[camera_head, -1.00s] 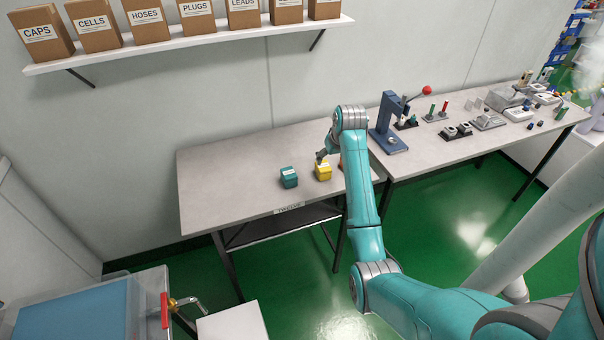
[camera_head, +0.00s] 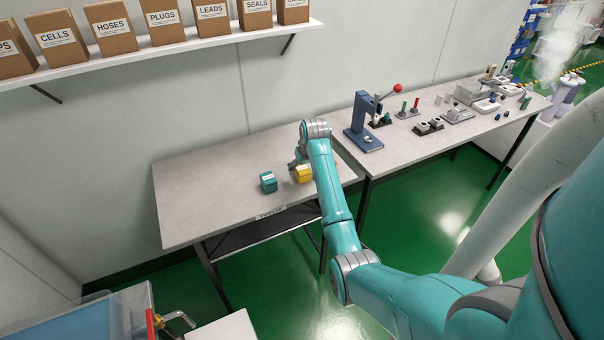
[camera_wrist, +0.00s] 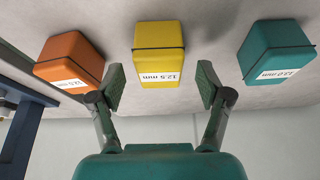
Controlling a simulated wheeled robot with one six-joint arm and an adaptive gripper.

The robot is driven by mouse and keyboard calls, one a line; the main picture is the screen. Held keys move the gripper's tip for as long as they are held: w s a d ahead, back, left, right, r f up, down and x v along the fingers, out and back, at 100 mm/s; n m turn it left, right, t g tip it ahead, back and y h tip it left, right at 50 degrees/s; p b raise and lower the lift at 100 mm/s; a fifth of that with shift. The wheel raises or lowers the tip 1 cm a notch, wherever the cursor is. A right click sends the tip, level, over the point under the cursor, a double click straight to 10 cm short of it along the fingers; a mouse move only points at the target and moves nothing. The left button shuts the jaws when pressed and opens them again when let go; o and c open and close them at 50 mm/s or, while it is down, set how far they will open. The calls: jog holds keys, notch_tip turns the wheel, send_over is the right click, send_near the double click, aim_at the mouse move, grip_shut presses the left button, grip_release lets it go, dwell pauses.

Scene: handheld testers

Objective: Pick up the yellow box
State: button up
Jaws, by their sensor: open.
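The yellow box (camera_head: 304,174) stands on the left table, partly behind my arm in the head view. In the wrist view the yellow box (camera_wrist: 159,58) lies just ahead of and between the fingertips, with a white label reading 12.5 mm. My gripper (camera_wrist: 160,88) is open and empty, one finger toward each side of the box, with visible gaps. In the head view the fingers are mostly hidden by my arm. A teal box (camera_head: 268,182) stands to the left of the yellow one.
An orange box (camera_wrist: 70,62) sits on the other side of the yellow box, mostly hidden by my arm in the head view. A blue press (camera_head: 364,124) stands on the adjoining table (camera_head: 400,158). The left table's front and left areas (camera_head: 200,205) are clear.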

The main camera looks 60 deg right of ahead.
jog(key=shift+x, duration=1)
jog(key=shift+r, duration=0.1)
jog(key=c, duration=1.2)
